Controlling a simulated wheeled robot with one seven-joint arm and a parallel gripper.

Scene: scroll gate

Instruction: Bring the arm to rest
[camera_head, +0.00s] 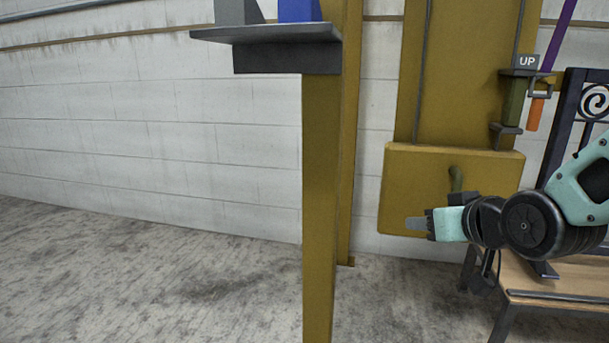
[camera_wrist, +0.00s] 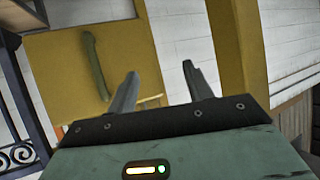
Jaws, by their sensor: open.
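My gripper (camera_head: 416,223) is at the right in the head view, pointing left in front of a yellow box panel (camera_head: 410,175). In the wrist view its two fingers (camera_wrist: 158,88) stand apart with nothing between them. The panel also shows in the wrist view (camera_wrist: 60,70), with a green handle (camera_wrist: 95,65) on its face. That handle shows just above my arm in the head view (camera_head: 456,178). I cannot tell from these frames whether the fingers touch anything.
A yellow post (camera_head: 322,200) carries a grey shelf (camera_head: 268,33) with a blue block (camera_head: 298,10) and a grey block (camera_head: 237,12). A dark scroll gate (camera_head: 575,85) and wooden bench (camera_head: 560,277) are right. Floor at left is clear.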

